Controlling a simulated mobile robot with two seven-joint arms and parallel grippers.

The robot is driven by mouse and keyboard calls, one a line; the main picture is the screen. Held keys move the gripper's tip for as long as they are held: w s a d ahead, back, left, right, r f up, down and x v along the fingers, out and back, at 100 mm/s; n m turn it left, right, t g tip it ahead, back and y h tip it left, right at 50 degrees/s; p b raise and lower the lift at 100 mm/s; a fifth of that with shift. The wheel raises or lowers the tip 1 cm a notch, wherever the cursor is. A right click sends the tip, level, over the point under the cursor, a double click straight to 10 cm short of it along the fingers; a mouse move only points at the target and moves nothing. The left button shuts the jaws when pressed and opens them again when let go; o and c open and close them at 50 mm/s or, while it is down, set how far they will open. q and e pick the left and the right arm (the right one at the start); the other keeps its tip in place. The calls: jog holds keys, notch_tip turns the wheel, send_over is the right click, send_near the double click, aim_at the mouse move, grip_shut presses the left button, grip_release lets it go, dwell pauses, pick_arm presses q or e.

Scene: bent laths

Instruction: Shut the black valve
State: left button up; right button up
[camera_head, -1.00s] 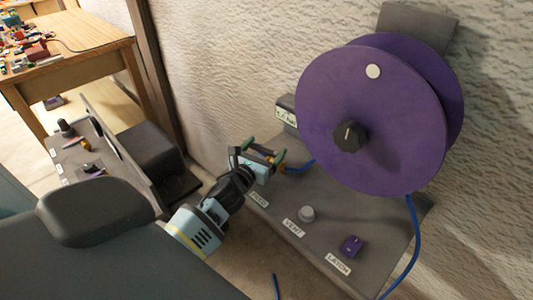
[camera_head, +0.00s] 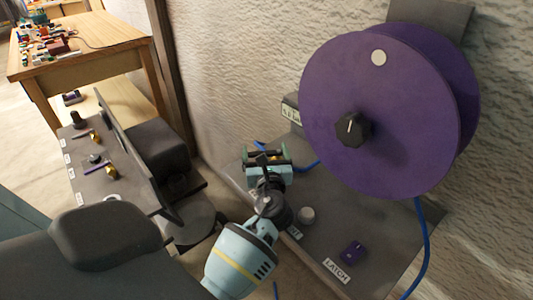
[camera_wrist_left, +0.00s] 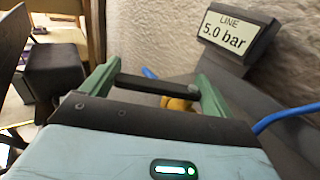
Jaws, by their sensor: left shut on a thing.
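The black valve's handle (camera_wrist_left: 155,88) is a short dark bar in the left wrist view. It spans the gap between the green fingers of my left gripper (camera_wrist_left: 153,82), which is shut on it. A brass valve body (camera_wrist_left: 178,104) shows just behind the handle, partly hidden by it. In the head view my left gripper (camera_head: 266,157) is at the back left of the grey panel (camera_head: 330,225), and the valve is mostly hidden by it. Blue hose (camera_wrist_left: 270,119) runs beside the valve. My right gripper is not in view.
A gauge (camera_wrist_left: 228,33) beside the valve reads LINE 5.0 bar. A large purple reel (camera_head: 375,90) with a black knob stands right of my gripper. Another panel (camera_head: 100,150) is at left.

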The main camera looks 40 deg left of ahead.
pick_arm(q)
jog(key=shift+s+d+f+n+g+y, duration=0.1)
jog(key=shift+d+n+g+y, duration=0.1)
jog(key=shift+n+g+y, duration=0.4)
jog(key=shift+s+d+n+g+y, duration=0.1)
jog(key=shift+d+n+g+y, duration=0.05)
jog(key=shift+n+g+y, duration=0.45)
jog(key=shift+g, duration=0.3)
jog(key=o, duration=1.2)
jog(key=shift+a, duration=0.1)
jog(key=shift+m+t+h, duration=0.3)
jog(key=shift+t, duration=0.1)
